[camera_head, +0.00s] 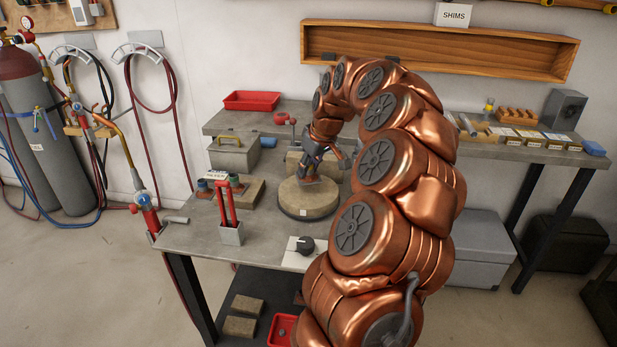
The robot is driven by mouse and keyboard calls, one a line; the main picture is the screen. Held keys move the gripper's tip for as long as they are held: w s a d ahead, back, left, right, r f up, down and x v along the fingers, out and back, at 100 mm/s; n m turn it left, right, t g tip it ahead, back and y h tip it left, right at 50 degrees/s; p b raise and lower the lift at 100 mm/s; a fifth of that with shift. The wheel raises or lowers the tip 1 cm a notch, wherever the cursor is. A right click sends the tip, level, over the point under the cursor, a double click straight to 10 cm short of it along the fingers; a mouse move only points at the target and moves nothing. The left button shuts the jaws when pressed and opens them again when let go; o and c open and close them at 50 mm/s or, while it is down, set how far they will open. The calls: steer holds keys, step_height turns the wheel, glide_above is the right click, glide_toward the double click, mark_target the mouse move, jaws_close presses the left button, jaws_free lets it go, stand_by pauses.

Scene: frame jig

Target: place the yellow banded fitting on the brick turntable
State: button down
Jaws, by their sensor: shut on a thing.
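The brick turntable (308,203) is a round tan brick-topped disc on the grey bench, with a small white label on its front. My gripper (308,177) is directly over it, fingers pointing down and close to its top. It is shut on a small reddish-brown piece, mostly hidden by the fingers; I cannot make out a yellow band. I cannot tell whether the piece touches the brick. Two small fittings with coloured bands, one bluish (203,185) and one teal (235,181), stand on a brick block to the left.
A red-handled tool in a grey holder (231,235) and a black knob on a white plate (305,246) stand at the front. A grey-green box (234,153) is behind left. A small yellow-topped item (489,105) stands on the right bench. My arm hides the bench's right side.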

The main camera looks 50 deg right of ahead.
mark_target(309, 177)
steer(key=shift+w+f+p, duration=0.1)
steer(key=shift+f+p, duration=0.3)
steer(key=shift+f, duration=1.4)
steer(key=shift+f, duration=0.2)
steer(key=c, duration=0.9)
jaws_free()
steer(key=shift+r, duration=0.15)
steer(key=shift+r, duration=0.2)
steer(key=b+v, duration=0.1)
steer(key=v, duration=1)
steer(key=shift+s+r, duration=0.2)
steer(key=shift+r, duration=0.15)
